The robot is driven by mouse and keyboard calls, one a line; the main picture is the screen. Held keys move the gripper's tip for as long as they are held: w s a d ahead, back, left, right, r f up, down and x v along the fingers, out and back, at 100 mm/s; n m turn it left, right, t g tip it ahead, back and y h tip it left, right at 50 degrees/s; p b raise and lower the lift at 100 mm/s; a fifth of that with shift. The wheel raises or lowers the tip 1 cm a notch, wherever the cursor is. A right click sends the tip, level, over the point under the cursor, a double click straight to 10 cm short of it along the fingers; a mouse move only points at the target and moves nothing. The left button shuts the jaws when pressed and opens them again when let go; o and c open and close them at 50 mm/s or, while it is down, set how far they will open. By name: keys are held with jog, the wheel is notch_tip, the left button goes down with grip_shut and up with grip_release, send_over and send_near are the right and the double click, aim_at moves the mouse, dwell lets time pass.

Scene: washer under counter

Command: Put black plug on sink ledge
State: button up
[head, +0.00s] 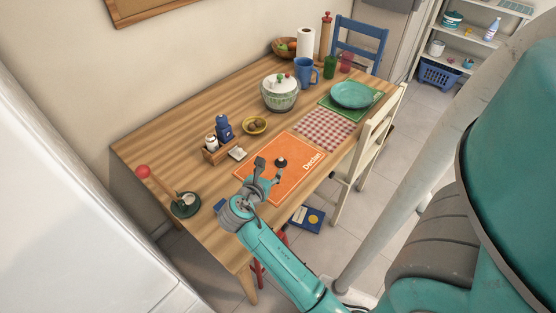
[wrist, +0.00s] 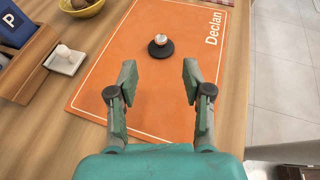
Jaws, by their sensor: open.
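The black plug (head: 281,162) lies on the orange placemat marked "Declan" (head: 262,185) on the wooden table. In the wrist view the plug (wrist: 160,53) is a flat black disc with a silver knob on top. My gripper (head: 268,170) is over the near part of the placemat. In the wrist view my gripper (wrist: 159,78) is open and empty, with the plug beyond its fingertips and roughly centred between them. The fingers do not touch the plug. No sink ledge shows in either view.
A yellow bowl (head: 255,125) and a lidded pot (head: 279,93) stand farther back. A cream chair (head: 368,145) is at the table's right side.

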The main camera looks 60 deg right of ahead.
aim_at(281, 159)
jog(key=shift+x, duration=5.35)
jog(key=shift+s, duration=0.1)
grip_shut()
